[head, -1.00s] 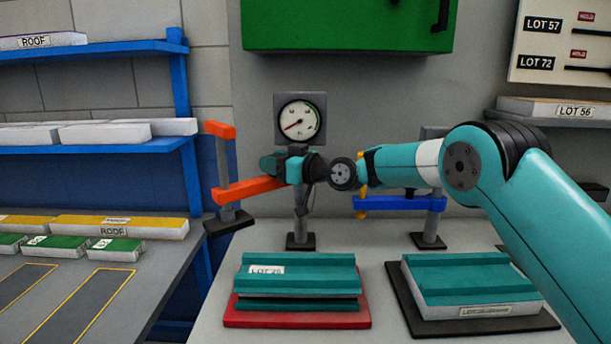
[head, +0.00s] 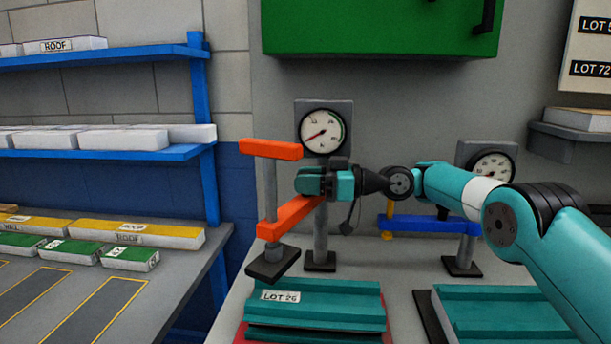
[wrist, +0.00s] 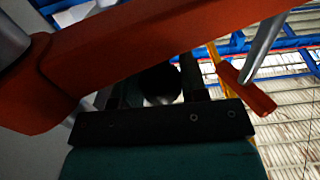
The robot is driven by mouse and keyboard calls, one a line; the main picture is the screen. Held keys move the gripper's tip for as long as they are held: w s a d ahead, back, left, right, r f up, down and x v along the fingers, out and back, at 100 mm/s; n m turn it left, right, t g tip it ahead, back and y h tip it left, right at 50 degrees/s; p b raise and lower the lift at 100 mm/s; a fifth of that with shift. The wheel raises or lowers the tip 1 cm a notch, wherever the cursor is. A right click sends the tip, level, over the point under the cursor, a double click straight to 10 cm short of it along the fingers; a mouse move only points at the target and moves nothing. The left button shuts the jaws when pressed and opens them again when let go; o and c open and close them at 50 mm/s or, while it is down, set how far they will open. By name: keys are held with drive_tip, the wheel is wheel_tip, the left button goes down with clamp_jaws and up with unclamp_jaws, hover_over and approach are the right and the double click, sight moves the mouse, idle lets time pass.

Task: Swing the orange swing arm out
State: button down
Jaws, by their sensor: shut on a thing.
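The orange swing arm (head: 290,215) reaches left and toward me from a grey post (head: 321,238) on a dark base. Its outer end carries an upright grey rod (head: 267,185) with an orange bar (head: 270,149) on top and a black foot (head: 272,264) below. My gripper (head: 306,190) is shut on the swing arm near the post. It hides the inner end of the arm. In the wrist view, the swing arm (wrist: 165,48) crosses the upper picture in front of my dark gripper (wrist: 160,110); the fingertips are mostly hidden behind it.
A teal panel stack labelled LOT 26 (head: 315,300) lies below the swing arm. A blue arm (head: 430,224) on another post stands right. A gauge (head: 322,131) is on the wall behind. Blue shelves (head: 110,153) and a bench with panels (head: 135,232) are at left.

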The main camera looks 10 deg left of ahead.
drive_tip(key=shift+d, duration=0.1)
drive_tip(key=c, duration=0.7)
unclamp_jaws()
